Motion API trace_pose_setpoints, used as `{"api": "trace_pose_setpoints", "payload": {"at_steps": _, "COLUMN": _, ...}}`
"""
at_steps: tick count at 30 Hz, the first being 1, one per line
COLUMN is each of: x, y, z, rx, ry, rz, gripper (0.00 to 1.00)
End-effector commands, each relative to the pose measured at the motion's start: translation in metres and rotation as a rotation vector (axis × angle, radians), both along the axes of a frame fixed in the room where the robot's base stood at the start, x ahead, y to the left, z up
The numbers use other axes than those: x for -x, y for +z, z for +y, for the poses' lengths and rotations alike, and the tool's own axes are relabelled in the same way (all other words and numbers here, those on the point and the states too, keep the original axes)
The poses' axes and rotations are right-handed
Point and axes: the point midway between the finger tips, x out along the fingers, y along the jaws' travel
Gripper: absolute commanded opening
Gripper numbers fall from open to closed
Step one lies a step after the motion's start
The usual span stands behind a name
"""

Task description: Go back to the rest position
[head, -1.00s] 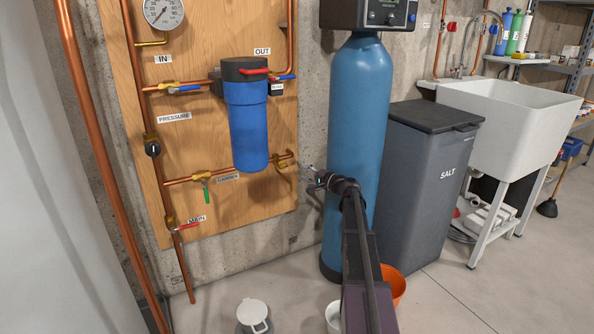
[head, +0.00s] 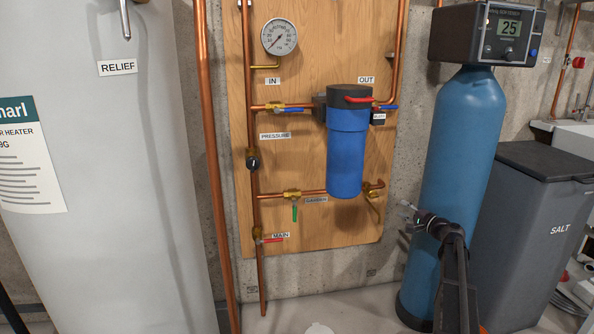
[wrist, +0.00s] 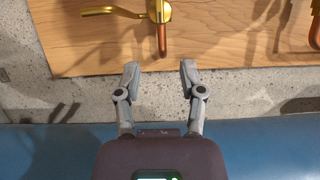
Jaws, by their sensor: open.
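My gripper (head: 408,214) is in front of the blue softener tank (head: 458,150), to the right of the wooden panel (head: 330,235). In the wrist view my gripper (wrist: 158,80) has its two fingers apart with nothing between them. Beyond the fingertips is the panel's edge (wrist: 100,62), with a brass hose tap (wrist: 157,12) and a short copper pipe end just ahead. The fingers look apart from both.
The panel carries a blue filter housing (head: 347,155), a gauge (head: 279,37), and valves with red (head: 272,240), green (head: 294,212) and blue handles. A white water heater (head: 110,200) stands at left. A dark salt bin (head: 530,230) stands right of the tank.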

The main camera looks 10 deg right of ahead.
Motion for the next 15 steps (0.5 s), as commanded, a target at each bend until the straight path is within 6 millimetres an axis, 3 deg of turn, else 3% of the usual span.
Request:
{"api": "trace_pose_setpoints", "payload": {"at_steps": 5, "x": 0.005, "y": -0.003, "z": 0.027, "rx": 0.045, "ry": 0.041, "rz": 0.029, "gripper": 0.51}}
{"api": "trace_pose_setpoints", "payload": {"at_steps": 8, "x": 0.01, "y": -0.009, "z": 0.058, "rx": 0.102, "ry": 0.092, "rz": 0.066, "gripper": 0.51}}
{"api": "trace_pose_setpoints", "payload": {"at_steps": 15, "x": 0.046, "y": -0.034, "z": 0.163, "rx": 0.329, "ry": 0.285, "rz": 0.211, "gripper": 0.51}}
